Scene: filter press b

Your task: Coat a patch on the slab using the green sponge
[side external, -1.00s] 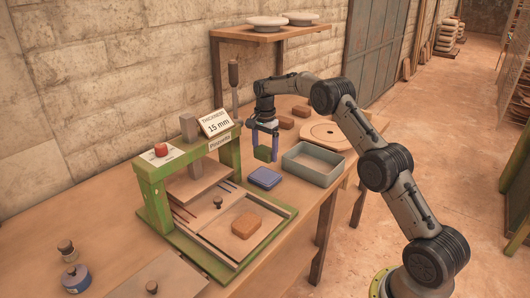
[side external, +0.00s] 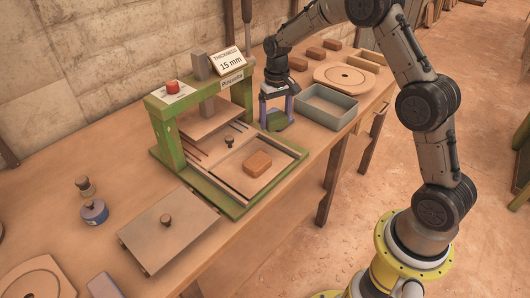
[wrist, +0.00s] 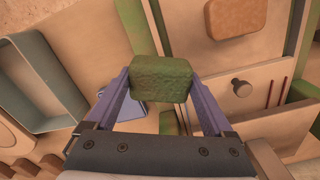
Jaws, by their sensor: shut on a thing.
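My gripper (side external: 277,112) is shut on the green sponge (side external: 278,124), holding it low over the table between the press and the grey tray. In the wrist view the sponge (wrist: 161,78) sits level between the two purple fingers. A blue-grey pad (wrist: 152,120) shows partly beneath it; most is hidden, and I cannot tell whether the sponge touches it. An orange-brown slab (side external: 257,163) lies on the board of the green press. It also shows at the top of the wrist view (wrist: 234,16).
The green press frame (side external: 165,140) stands left of my gripper, with a knobbed plate (wrist: 241,87) near the slab. The grey open tray (side external: 327,105) is close on the right.

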